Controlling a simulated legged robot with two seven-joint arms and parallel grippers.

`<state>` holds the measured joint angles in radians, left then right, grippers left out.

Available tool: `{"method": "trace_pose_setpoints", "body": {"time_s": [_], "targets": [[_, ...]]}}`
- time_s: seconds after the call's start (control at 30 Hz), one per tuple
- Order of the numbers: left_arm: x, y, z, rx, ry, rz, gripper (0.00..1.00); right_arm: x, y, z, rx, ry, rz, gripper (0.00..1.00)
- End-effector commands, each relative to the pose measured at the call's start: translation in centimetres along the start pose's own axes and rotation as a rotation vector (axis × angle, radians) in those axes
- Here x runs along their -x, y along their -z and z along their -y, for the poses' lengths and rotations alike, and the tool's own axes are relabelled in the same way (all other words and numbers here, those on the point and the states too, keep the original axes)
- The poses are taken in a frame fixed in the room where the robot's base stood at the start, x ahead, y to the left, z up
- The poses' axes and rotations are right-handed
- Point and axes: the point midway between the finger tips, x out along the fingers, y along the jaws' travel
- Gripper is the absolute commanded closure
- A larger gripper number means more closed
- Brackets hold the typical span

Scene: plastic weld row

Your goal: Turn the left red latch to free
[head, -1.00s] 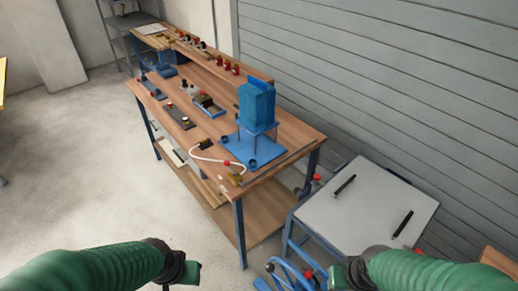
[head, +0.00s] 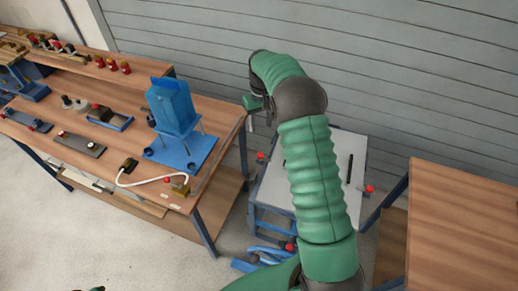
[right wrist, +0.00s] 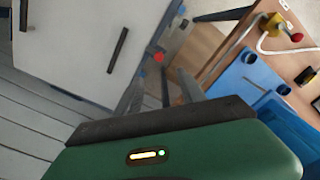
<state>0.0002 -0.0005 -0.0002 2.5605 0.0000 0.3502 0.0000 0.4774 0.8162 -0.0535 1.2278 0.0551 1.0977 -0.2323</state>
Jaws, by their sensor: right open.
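A red latch knob (head: 260,156) shows at the left edge of the grey-topped blue stand (head: 325,160). In the right wrist view a red knob (right wrist: 158,57) lies beside the grey panel (right wrist: 75,45), just beyond the fingers. Another red knob (head: 369,188) is at the stand's right side. My right gripper (head: 257,112) is open and empty, above the stand's far left corner and apart from the knob. Its dark fingers point toward the red knob in the right wrist view. Only a sliver of green, perhaps my left gripper (head: 92,289), shows at the bottom edge.
A wooden workbench (head: 225,118) stands left of the stand, holding a blue machine (head: 172,105) on a blue plate and a white cable (head: 150,181). Another wooden table (head: 465,215) is at the right. A slatted grey wall (head: 400,75) is behind. My right arm covers part of the stand.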

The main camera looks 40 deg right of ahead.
Motion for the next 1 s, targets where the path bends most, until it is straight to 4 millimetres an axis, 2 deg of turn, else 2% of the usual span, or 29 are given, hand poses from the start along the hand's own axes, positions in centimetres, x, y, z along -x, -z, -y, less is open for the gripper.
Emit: {"method": "trace_pose_setpoints", "body": {"time_s": [0.17, 0.5, 0.7, 0.83, 1.0], "targets": [[0.3, 0.1, 0.0, 0.0, 0.0, 0.0, 0.5, -2.4, 0.2, -0.1, -0.001, 0.001, 0.009, 0.53], [1.6, 0.4, 0.0, -0.001, 0.0, 0.0, 0.5, -10.9, 0.0, 0.1, 0.0, 0.0, 0.007, 0.53], [2.2, 0.5, 0.0, 0.0, 0.0, 0.0, 0.5, -15.2, 0.1, 0.1, 0.0, 0.0, 0.004, 0.53], [2.3, 0.6, 0.0, 0.0, 0.0, 0.0, 0.5, -16.6, 0.2, 0.0, -0.001, 0.001, 0.003, 0.53], [2.3, 0.6, 0.0, 0.0, 0.0, 0.0, 0.5, -17.0, 0.2, 0.0, -0.001, 0.0, 0.001, 0.53]]}}
